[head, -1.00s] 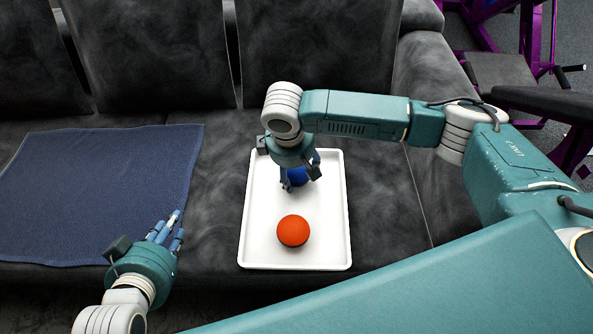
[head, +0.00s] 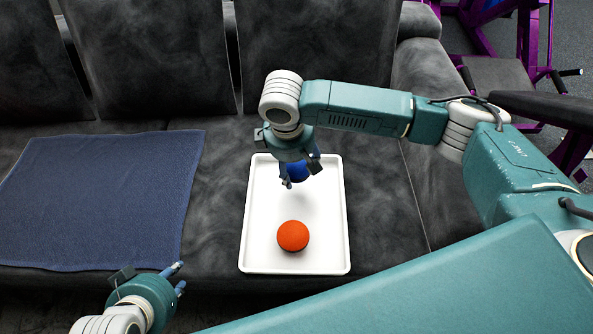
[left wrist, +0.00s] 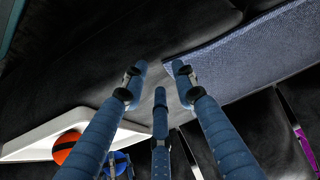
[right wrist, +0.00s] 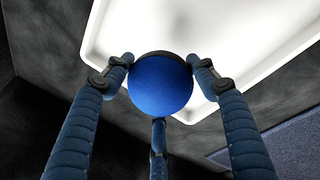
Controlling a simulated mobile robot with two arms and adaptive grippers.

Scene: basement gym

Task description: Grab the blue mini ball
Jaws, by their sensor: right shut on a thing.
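The blue mini ball (head: 298,171) is held among the fingers of my right gripper (head: 300,176), over the back part of the white tray (head: 345,240). In the right wrist view the ball (right wrist: 160,85) sits between the fingertips, with the bright tray behind it. A faint shadow lies on the tray beneath the ball, so it appears slightly above the surface. My left gripper (head: 180,276) is low at the front left, away from the tray. Its fingers (left wrist: 158,85) are spread and empty in the left wrist view.
An orange-red ball (head: 293,236) rests in the front part of the tray. The tray stands on a dark grey couch (head: 215,225). A blue towel (head: 95,200) lies on the seat to the left. Purple gym equipment (head: 478,35) stands at the back right.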

